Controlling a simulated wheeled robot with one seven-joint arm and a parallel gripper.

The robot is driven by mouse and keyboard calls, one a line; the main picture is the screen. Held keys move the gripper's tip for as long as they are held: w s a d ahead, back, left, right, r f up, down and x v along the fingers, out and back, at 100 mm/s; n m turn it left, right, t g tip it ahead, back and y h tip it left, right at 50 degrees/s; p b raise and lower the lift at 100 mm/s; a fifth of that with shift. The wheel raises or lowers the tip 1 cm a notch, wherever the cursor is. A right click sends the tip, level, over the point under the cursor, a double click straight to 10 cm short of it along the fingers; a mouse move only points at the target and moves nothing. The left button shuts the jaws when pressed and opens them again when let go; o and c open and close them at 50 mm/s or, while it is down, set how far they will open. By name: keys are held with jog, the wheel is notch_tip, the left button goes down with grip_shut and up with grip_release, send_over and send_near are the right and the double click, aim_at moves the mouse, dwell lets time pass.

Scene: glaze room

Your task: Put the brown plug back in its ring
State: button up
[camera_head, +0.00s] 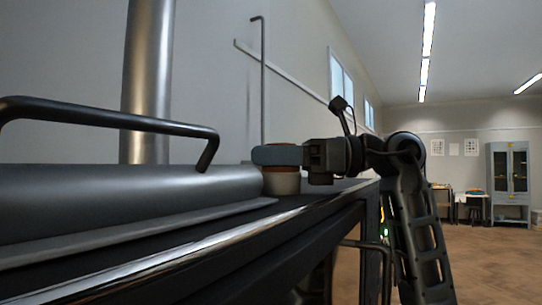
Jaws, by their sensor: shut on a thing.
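My gripper (268,155) reaches in from the right, level, with its blue-grey finger seen from the side. It is shut on the brown plug (282,169), of which only a thin brown band shows just below the finger. The brown band meets the pale rim in this view. I cannot tell whether the plug is seated in the ring or just above it. The finger hides the plug's upper part.
A long grey cylinder-shaped body (120,200) with a black bar handle (110,117) fills the left, close beside the ring. A metal pipe (147,80) rises behind it. The dark bench's metal front edge (215,243) runs across. Open floor (490,265) lies right.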

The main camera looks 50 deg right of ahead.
jog(key=o, duration=1.2)
jog(key=shift+f, duration=0.1)
jog(key=shift+r, duration=0.25)
jog(key=b+v, duration=0.2)
jog(key=v, duration=1)
jog(key=shift+d, duration=0.1)
